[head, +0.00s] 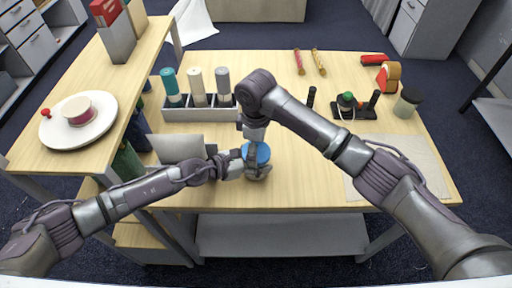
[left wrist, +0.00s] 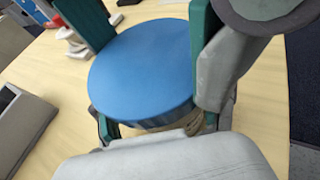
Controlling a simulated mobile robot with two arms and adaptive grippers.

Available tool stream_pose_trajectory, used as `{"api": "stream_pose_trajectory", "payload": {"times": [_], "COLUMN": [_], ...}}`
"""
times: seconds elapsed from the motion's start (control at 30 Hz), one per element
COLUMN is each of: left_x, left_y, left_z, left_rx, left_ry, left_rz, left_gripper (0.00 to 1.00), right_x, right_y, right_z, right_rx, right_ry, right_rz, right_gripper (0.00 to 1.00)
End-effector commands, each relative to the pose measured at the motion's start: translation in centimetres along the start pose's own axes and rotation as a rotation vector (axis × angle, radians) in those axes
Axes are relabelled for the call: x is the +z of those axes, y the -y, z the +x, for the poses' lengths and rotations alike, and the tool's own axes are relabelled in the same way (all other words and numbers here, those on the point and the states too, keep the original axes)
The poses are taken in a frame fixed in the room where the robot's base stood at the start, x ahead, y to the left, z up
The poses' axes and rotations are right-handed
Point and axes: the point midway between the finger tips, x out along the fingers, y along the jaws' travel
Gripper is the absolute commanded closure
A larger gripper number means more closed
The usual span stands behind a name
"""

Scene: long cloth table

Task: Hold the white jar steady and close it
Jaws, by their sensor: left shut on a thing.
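The jar shows mainly as a round blue lid (head: 262,151) near the table's front edge. In the left wrist view the blue lid (left wrist: 142,70) fills the middle, and only a narrow pale strip of the body shows below it. My left gripper (head: 253,163) is shut on the jar from the left, with green-padded fingers on either side. The lid looks level; I cannot tell how tightly it sits. My right gripper (head: 251,142) points down just above the lid's back left edge. Its fingertips are partly hidden, so their opening is unclear.
A grey holder (head: 200,114) with several bottles stands behind. A silver laptop-like panel (head: 178,148) is at left. A pale mat (head: 418,150) lies front right.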

Motion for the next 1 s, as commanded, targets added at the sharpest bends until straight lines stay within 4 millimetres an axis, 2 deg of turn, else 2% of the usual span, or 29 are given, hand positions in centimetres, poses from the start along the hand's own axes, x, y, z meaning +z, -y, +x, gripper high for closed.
{"api": "stream_pose_trajectory", "payload": {"times": [0.13,0.43,0.47,0.53,0.57,0.87,1.0], "left_x": [0.0,0.0,0.0,0.0,0.0,0.0,0.0], "left_y": [0.1,0.1,0.1,0.1,0.1,0.1,0.1], "left_z": [0.0,0.0,0.0,0.0,0.0,0.0,0.0], "left_rx": [-0.001,-0.002,-0.002,-0.002,-0.002,-0.001,-0.001], "left_ry": [0.0,0.0,0.0,0.0,0.0,0.0,0.0], "left_rz": [0.0,0.0,0.0,0.0,0.0,0.0,0.0], "left_gripper": [1.0,1.0,1.0,1.0,1.0,1.0,1.0], "right_x": [0.0,0.0,0.0,0.0,0.0,-0.1,-0.2], "right_y": [0.1,0.0,0.0,0.0,0.0,0.0,0.0], "right_z": [0.1,0.1,0.1,0.1,0.1,0.0,-1.3], "right_rx": [-0.001,0.001,0.001,0.001,0.001,0.0,0.001], "right_ry": [0.0,0.001,0.001,0.001,0.001,-0.001,-0.005], "right_rz": [0.154,0.177,0.177,0.176,0.176,0.173,0.172], "right_gripper": [0.57,0.57,0.14,0.02,0.0,0.0,0.0]}}
